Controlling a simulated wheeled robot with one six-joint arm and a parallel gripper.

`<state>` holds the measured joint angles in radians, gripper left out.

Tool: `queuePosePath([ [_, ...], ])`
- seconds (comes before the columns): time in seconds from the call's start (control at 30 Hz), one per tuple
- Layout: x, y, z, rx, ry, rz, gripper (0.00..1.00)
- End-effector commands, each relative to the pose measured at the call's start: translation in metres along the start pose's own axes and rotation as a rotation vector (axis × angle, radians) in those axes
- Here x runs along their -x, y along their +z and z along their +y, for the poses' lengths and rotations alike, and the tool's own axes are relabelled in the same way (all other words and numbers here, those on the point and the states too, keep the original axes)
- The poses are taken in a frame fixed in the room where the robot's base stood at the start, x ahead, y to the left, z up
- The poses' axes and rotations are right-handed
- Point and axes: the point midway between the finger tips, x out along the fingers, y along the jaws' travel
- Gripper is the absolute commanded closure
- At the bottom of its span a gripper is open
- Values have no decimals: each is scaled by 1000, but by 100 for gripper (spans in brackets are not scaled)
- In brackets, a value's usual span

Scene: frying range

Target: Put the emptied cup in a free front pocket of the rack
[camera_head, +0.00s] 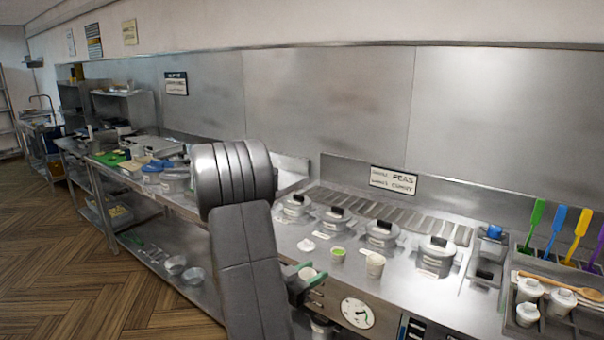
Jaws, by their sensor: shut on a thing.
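My gripper (309,279) is low in the middle of the view, by the front edge of the steel counter. Its green-tipped fingers are shut on a small pale cup (307,272), partly hidden by the fingers and arm. I cannot see clearly whether the cup is empty. The dark rack (510,328) stands at the far right and is cut off by the frame. My gripper is well left of the rack.
A cup with green contents (338,256) and a pale cup (375,265) stand on the counter, right of my gripper. Several lidded pots (381,234) line the back. A blue-topped container (493,233) and coloured spatulas (556,227) are at right.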

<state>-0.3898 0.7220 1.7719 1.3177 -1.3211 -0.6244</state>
Motion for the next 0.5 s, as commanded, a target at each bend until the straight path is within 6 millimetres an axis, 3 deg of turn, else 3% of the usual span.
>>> queuePosePath([
  [0.27, -22, 24, -9, 18, -210, -4, 73],
  [0.5, -29, 61, -22, 31, -447, -9, 73],
])
